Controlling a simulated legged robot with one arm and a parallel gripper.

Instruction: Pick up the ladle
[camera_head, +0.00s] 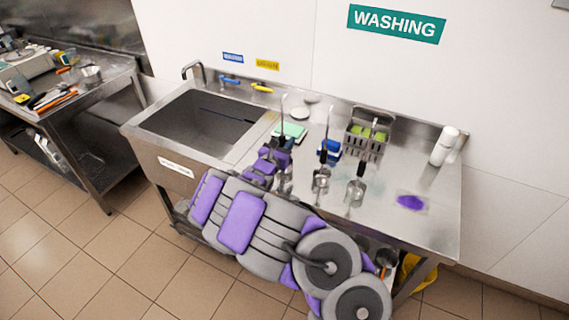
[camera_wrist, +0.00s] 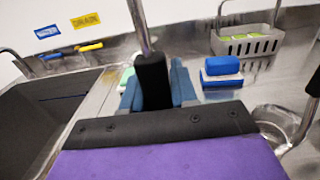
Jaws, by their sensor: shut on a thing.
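Several metal ladles stand on the steel counter with their handles up. The leftmost ladle (camera_head: 284,182) has a thin metal shaft and a black grip, and its grip (camera_wrist: 152,82) is upright between my fingers in the wrist view. My gripper (camera_head: 279,150) is shut on this grip. My gripper (camera_wrist: 153,92) hides the ladle's lower part in the wrist view. I cannot tell whether its bowl touches the counter. A second ladle (camera_head: 321,180) and a third ladle (camera_head: 356,190) stand to its right, apart from my gripper.
A sink (camera_head: 200,122) lies left of the ladles. Behind them are a green-and-white sponge (camera_head: 291,131), a blue block (camera_head: 331,146) and a grey basket (camera_head: 366,140). A white bottle (camera_head: 444,146) and a purple patch (camera_head: 411,202) are at the right, with bare counter around them.

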